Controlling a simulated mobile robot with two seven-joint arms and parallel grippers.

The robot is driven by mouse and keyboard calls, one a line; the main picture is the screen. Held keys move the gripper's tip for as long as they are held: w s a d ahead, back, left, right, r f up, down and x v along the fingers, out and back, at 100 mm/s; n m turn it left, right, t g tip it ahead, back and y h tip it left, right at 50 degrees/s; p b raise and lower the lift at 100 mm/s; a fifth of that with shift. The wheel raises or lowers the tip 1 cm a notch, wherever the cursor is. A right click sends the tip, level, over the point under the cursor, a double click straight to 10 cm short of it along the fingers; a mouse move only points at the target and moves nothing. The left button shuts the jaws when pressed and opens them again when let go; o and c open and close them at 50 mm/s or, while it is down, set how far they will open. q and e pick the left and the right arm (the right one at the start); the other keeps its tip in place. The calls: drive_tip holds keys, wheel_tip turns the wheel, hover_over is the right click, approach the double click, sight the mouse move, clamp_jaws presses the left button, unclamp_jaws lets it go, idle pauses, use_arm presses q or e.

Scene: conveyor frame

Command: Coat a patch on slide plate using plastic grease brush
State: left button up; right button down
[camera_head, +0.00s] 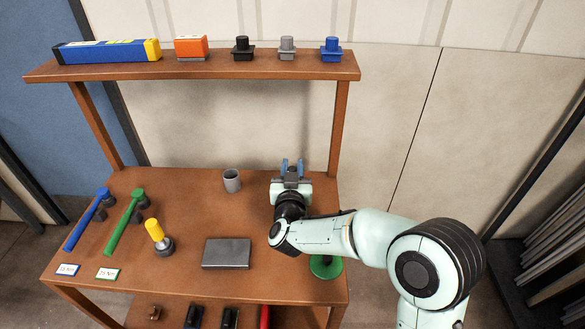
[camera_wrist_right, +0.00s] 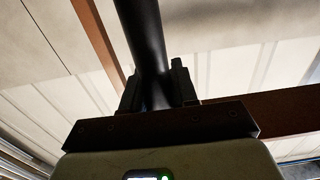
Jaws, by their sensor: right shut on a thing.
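My right gripper (camera_head: 292,166) is over the back right of the brown bench, its fingers pointing away from me. In the right wrist view, its fingers (camera_wrist_right: 160,88) are shut on a dark, smooth, round handle (camera_wrist_right: 142,35). The handle's far end is out of that view, so I cannot see bristles or tell for sure that it is the grease brush. A flat dark grey plate (camera_head: 226,253), likely the slide plate, lies at the bench's front middle, apart from the gripper. My left gripper is not in view.
A grey cup (camera_head: 231,180) stands left of the gripper. A green round item (camera_head: 326,267) is partly under my arm. A yellow-handled tool (camera_head: 155,231) and blue (camera_head: 86,222) and green (camera_head: 124,222) wrenches lie left. A shelf (camera_head: 205,72) with several items spans the back.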

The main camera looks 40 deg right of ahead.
drive_tip(key=shift+f+b, duration=0.3)
drive_tip(key=shift+f, duration=0.25)
idle(1.0)
drive_tip(key=shift+r, duration=0.1)
wheel_tip(320, 180, up, 7)
drive_tip(key=p, duration=0.5)
drive_tip(key=shift+p, duration=0.35)
idle(0.7)
